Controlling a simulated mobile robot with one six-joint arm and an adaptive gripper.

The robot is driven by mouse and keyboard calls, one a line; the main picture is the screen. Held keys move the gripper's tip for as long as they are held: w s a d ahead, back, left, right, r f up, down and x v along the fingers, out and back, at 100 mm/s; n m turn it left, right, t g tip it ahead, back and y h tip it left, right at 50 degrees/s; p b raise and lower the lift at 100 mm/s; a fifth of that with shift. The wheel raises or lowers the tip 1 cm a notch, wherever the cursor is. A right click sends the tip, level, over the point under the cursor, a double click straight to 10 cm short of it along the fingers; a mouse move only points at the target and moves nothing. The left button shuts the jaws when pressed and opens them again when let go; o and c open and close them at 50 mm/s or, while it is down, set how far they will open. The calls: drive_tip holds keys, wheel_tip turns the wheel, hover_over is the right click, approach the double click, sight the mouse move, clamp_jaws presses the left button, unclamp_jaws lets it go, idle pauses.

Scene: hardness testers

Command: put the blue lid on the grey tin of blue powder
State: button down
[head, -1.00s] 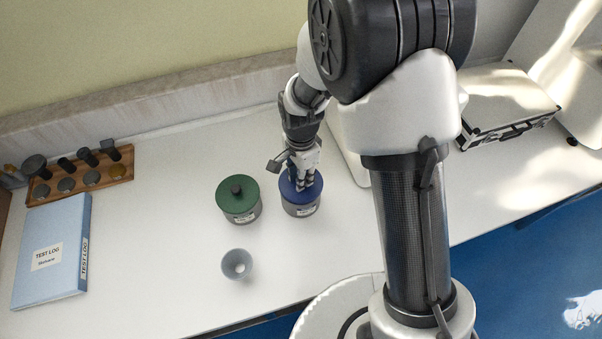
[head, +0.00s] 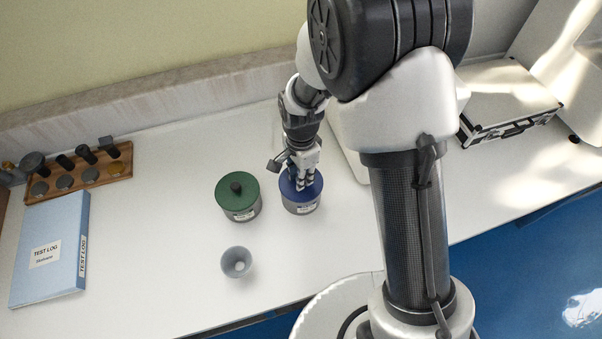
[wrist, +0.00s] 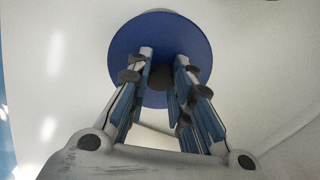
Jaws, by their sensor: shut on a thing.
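The blue lid (head: 288,190) sits on top of the grey tin (head: 302,208), which has a white label on its front. The lid looks level and covers the tin's mouth, so any powder inside is hidden. My gripper (head: 303,184) is above the lid, pointing down, with its fingers closed on the lid's dark knob. In the wrist view the blue lid (wrist: 160,30) is a round disc beyond the fingers, and its dark knob (wrist: 159,77) lies between the fingertips. Whether the lid is fully seated cannot be told.
A grey tin with a green lid (head: 237,189) stands just left of the blue-lidded tin. A small grey cup (head: 236,262) stands in front. A blue test log binder (head: 48,252) and a wooden rack (head: 115,175) are at the left. A silver case (head: 510,100) is at the right.

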drive_tip(key=shift+f, duration=0.1)
drive_tip(key=c, duration=1.3)
unclamp_jaws()
drive_tip(key=shift+c, duration=0.2)
wheel_tip(320, 180, up, 12)
